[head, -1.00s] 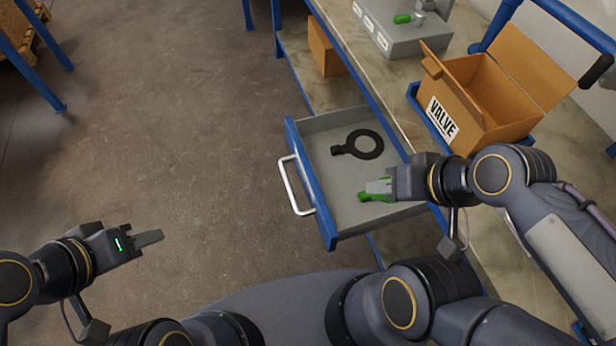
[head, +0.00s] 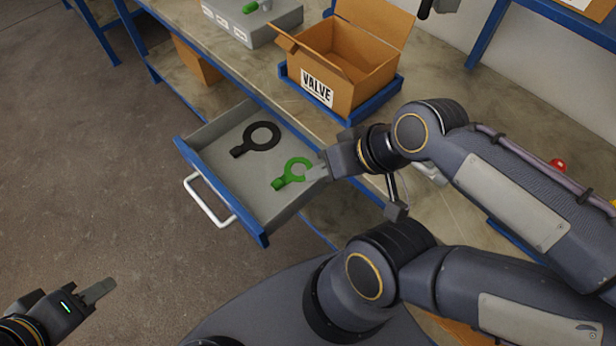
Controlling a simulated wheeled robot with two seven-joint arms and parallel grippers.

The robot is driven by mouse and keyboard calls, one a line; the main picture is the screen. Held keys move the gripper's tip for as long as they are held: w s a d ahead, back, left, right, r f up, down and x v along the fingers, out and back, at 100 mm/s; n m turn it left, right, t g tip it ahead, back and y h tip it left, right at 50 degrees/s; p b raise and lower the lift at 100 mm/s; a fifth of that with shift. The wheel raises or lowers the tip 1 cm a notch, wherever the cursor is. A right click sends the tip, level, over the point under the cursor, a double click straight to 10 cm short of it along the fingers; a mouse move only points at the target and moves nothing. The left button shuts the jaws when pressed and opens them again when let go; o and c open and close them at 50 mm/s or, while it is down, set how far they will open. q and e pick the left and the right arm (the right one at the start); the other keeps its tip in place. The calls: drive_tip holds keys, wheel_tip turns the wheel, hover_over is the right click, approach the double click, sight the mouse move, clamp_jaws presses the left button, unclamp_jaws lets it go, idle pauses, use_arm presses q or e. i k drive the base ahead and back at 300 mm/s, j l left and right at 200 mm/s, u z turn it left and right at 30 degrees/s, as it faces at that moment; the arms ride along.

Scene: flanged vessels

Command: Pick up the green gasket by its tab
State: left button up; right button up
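The green gasket (head: 288,177) lies in the open drawer, a ring with a tab pointing to the lower left. The tab is uncovered. My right gripper (head: 316,173) is at the ring's right side, opposite the tab, and its fingertips overlap the ring's right edge in the picture. I cannot tell whether it touches the ring or hangs above it, nor how far its fingers are apart. My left gripper (head: 100,291) is at the lower left over the floor, away from the drawer, seen side-on so that its finger gap is hidden.
A black gasket (head: 262,137) lies further back in the drawer (head: 222,170), which has a white handle (head: 208,203). A cardboard box marked VALVE (head: 318,88) stands in a blue tray on the bench. A grey block (head: 254,24) stands behind. The floor at left is clear.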

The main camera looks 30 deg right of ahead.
sight(287, 178)
drive_tip(key=k+l+z, duration=0.1)
drive_tip(key=z, duration=0.2)
drive_tip(key=l+z, duration=0.3)
drive_tip(key=i+j+z, duration=0.1)
drive_tip(key=j+z, duration=0.25)
drive_tip(key=j, duration=0.6)
drive_tip(key=j+z, duration=0.35)
drive_tip(key=j, duration=0.6)
drive_tip(key=z, duration=1.75)
